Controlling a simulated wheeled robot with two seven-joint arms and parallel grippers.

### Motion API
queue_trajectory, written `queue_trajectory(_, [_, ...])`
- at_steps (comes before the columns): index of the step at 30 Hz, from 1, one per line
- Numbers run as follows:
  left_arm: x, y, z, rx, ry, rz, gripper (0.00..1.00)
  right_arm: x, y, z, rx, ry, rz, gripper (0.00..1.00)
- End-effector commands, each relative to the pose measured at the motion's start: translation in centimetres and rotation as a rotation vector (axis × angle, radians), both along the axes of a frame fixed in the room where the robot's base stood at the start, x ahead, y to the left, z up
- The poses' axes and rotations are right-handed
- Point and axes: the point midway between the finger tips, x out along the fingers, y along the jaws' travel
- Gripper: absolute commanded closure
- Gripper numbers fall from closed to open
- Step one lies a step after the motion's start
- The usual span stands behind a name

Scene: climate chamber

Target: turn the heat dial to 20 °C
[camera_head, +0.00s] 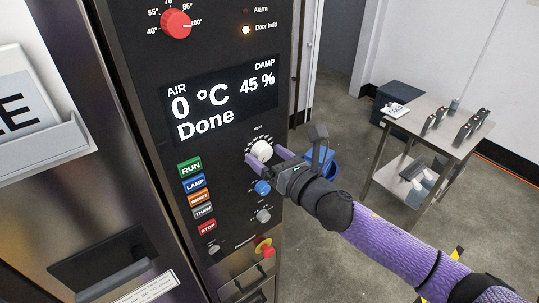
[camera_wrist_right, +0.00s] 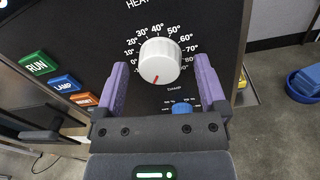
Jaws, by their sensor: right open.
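The heat dial (camera_head: 262,150) is a white round knob on the dark control panel. In the wrist view the dial (camera_wrist_right: 165,58) has a red pointer mark at its bottom, slightly left, away from the 20° mark at upper left. My right gripper (camera_head: 265,161) is at the panel with its purple fingers open. In the wrist view the gripper (camera_wrist_right: 161,72) has one finger on each side of the dial, with visible gaps. The display (camera_head: 222,101) reads AIR 0 °C, DAMP 45 % and "Done". My left gripper is not in view.
A blue knob (camera_head: 263,187) sits just below the heat dial, a grey knob (camera_head: 264,216) under it. Coloured buttons, including RUN (camera_head: 190,167), line the panel's left. A red dial (camera_head: 176,24) is above. A metal table (camera_head: 445,135) stands at right.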

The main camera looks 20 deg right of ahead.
Motion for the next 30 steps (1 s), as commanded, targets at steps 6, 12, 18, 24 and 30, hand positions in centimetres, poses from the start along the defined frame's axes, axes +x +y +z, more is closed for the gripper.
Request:
queue_trajectory(6, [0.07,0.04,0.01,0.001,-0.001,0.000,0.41,-0.02,-0.03,0.01,0.001,0.001,-0.001,0.51])
queue_trajectory(12, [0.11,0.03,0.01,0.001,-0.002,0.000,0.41,-0.03,-0.04,0.01,0.001,0.001,-0.001,0.93])
queue_trajectory(18, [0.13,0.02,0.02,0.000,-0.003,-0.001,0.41,-0.03,-0.04,0.01,0.007,0.003,-0.001,1.00])
queue_trajectory(24, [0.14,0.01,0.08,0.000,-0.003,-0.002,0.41,-0.03,-0.03,0.00,0.067,0.025,-0.001,1.00])
queue_trajectory(30, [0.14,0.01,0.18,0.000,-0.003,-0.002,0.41,-0.02,-0.06,-0.03,0.201,0.074,-0.002,1.00])
